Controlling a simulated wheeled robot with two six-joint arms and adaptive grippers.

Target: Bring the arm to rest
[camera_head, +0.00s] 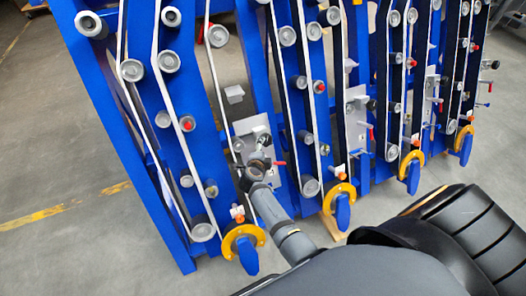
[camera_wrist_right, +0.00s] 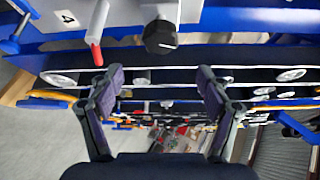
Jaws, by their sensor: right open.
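My right gripper (camera_wrist_right: 162,82) is open, with its two dark fingers spread wide and nothing between them. In the head view my right arm reaches up from the bottom edge, and its wrist end overlaps the lower part of the blue chassis (camera_head: 90,75). From that view I cannot make out the fingers clearly. In the wrist view a black knob (camera_wrist_right: 160,37) and a red-tipped lever (camera_wrist_right: 97,52) show beyond the fingertips, apart from them. My left gripper is not in view.
The chassis carries several grey rollers (camera_head: 131,70), white belts and yellow rings (camera_head: 229,237) with blue handles. Grey plates with knobs and red-tipped levers (camera_head: 279,163) sit between its uprights. Grey floor with a yellow line (camera_head: 40,215) is clear at left.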

